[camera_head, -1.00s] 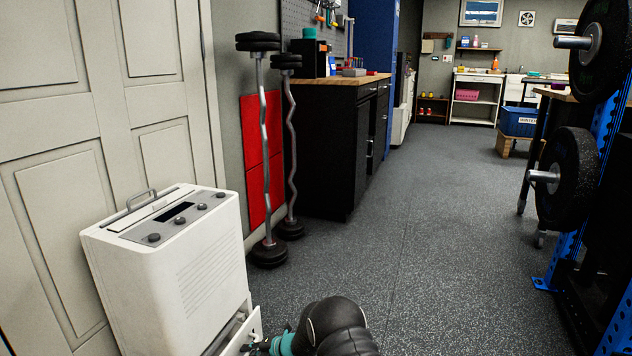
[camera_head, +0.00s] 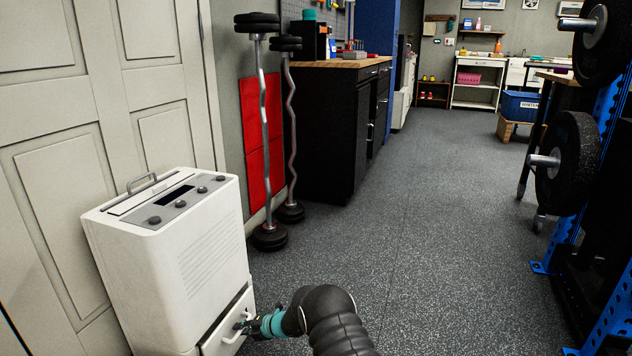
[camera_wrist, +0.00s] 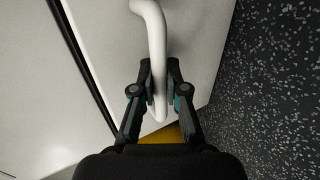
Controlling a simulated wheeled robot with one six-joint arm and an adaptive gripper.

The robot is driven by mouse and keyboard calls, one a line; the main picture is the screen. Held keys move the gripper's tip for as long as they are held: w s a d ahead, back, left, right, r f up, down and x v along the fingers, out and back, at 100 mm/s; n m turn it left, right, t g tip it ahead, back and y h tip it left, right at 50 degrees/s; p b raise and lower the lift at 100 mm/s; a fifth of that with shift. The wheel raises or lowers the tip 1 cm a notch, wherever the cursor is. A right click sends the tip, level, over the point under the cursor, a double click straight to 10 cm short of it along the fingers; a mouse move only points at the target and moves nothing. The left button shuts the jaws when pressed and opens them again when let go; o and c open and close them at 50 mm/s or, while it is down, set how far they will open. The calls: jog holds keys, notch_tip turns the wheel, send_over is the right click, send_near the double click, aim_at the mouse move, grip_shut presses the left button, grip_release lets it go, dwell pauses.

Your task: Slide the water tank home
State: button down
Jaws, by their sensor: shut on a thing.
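The white dehumidifier (camera_head: 170,265) stands on the floor in front of the panelled door. Its water tank (camera_head: 226,325) is the white drawer low on its front right side, with a dark gap along its upper edge. In the wrist view the white tank front (camera_wrist: 195,50) carries a curved white handle (camera_wrist: 152,40). My gripper (camera_head: 250,326) is at this handle; in the wrist view its two fingers (camera_wrist: 160,92) are shut on the handle from both sides. How deep the tank sits in the housing is hard to tell.
Two upright barbells (camera_head: 265,130) lean by the wall behind the dehumidifier. A black workbench (camera_head: 335,130) stands beyond them. A rack with weight plates (camera_head: 570,165) is on the right. The speckled floor (camera_head: 420,220) between is clear.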

jog(key=shift+w+a, duration=0.2)
jog(key=shift+a, duration=0.35)
jog(key=shift+w+a, duration=0.15)
jog(key=shift+a, duration=0.5)
jog(key=c, duration=1.1)
grip_release()
jog(key=shift+o, duration=0.3)
jog(key=shift+p+v, duration=0.8)
jog(key=shift+v, duration=0.6)
jog(key=p+v, duration=0.3)
jog(key=v, duration=0.3)
jog(key=shift+w, duration=0.1)
